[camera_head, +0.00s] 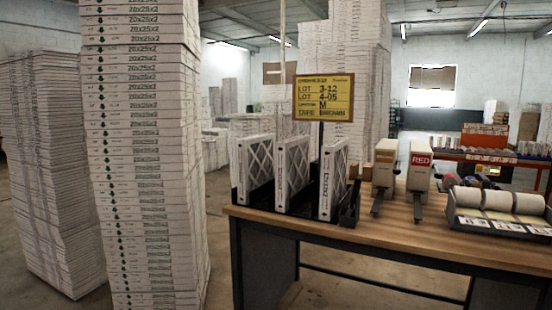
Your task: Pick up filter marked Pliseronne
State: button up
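Three white-framed filters stand upright side by side in a black rack (350,215) at the left end of a wooden-topped table (400,235). They are the left filter (255,165), the middle filter (292,175) and the right filter (333,180). Pleated mesh faces show on them. The middle and right ones carry dark size print on their narrow edges. I cannot read the name Pliseronne on any of them. My gripper is not in view.
A yellow sign (323,97) stands behind the rack. Two dispensers, one tan (385,165) and one with a red label (420,170), and a label-roll holder (497,205) occupy the table's right. Tall box stacks (145,150) stand left. Bare floor lies between stack and table.

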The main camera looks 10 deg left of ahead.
aim_at(292, 154)
jog(key=u, duration=0.4)
jog(key=i, duration=1.45)
jog(key=z, duration=0.05)
